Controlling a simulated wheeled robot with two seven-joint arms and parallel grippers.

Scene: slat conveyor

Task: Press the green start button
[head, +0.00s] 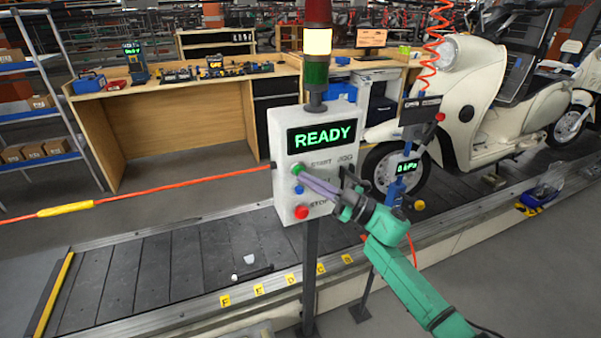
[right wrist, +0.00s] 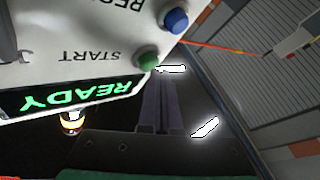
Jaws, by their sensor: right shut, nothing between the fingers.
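The green start button (head: 297,168) is on the front of a light grey control box (head: 279,140), and it also shows in the right wrist view (right wrist: 148,60). The box's display (head: 322,137) reads READY in green. My right gripper (head: 304,178) is shut and empty. Its long fingers reach in from the right, tips right beside the green button. In the right wrist view the fingertips (right wrist: 162,80) lie close to the button's edge; I cannot tell if they touch it. My left gripper is not in view.
A blue button (head: 299,190) and a red stop button (head: 302,212) sit below the green one. A signal tower (head: 317,45) stands on the box, its middle section lit. An orange pull cord (head: 150,191) runs left. A cream scooter (head: 470,95) stands on the slat conveyor (head: 150,265).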

